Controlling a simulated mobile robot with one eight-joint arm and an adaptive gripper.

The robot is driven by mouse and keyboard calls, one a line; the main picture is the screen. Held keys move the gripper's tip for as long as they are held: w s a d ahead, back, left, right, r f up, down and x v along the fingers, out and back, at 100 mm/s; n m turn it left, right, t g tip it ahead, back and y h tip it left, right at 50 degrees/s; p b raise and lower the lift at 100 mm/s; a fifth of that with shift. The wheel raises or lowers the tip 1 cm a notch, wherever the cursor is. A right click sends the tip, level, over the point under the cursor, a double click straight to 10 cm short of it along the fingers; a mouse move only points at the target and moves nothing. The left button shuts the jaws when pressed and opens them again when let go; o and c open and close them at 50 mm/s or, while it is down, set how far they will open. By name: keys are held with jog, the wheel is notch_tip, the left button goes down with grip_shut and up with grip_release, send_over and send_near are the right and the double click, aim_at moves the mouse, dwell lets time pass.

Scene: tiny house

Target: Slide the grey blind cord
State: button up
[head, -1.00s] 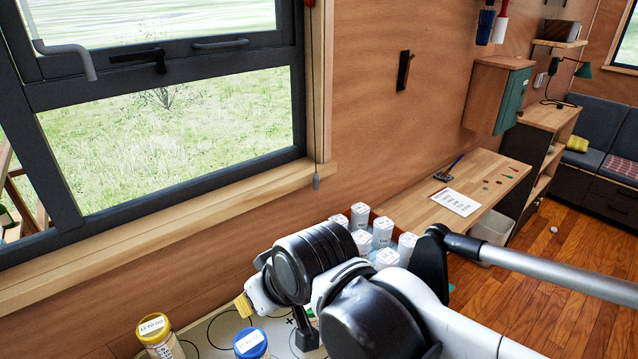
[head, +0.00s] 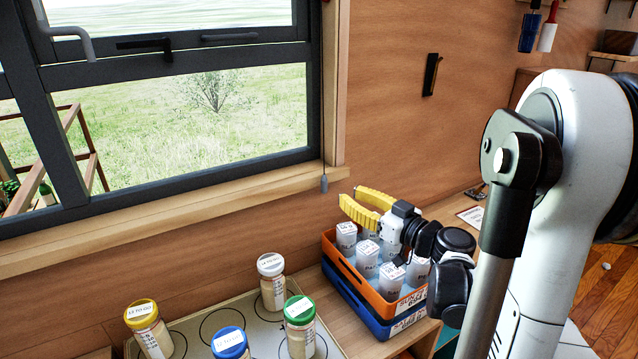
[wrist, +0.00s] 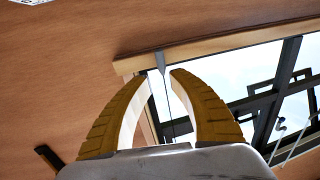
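The grey blind cord ends in a small grey weight (head: 324,183), hanging in front of the sill at the window's lower right corner. Its thin line runs up along the window frame. My gripper (head: 349,197), with yellow fingers, is open and empty, just right of and slightly below the weight in the head view. In the wrist view the picture is turned over. There the grey weight (wrist: 160,60) shows in line with the gap between the open fingertips (wrist: 160,76), and the cord's line is seen through the gap. I cannot tell the exact distance between fingertips and cord.
An orange crate (head: 337,262) of white-capped bottles stands on a blue crate (head: 395,327) below my gripper. Several jars, including a green-lidded one (head: 300,325), stand on the hob. A dark wall handle (head: 431,75) is to the right. The wooden sill (head: 200,207) juts out.

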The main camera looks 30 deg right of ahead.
aim_at(324, 182)
jog(key=b+x, duration=0.2)
jog(key=x, duration=0.7)
jog(key=shift+w+a, duration=0.25)
jog(key=shift+w, duration=0.1)
grip_shut()
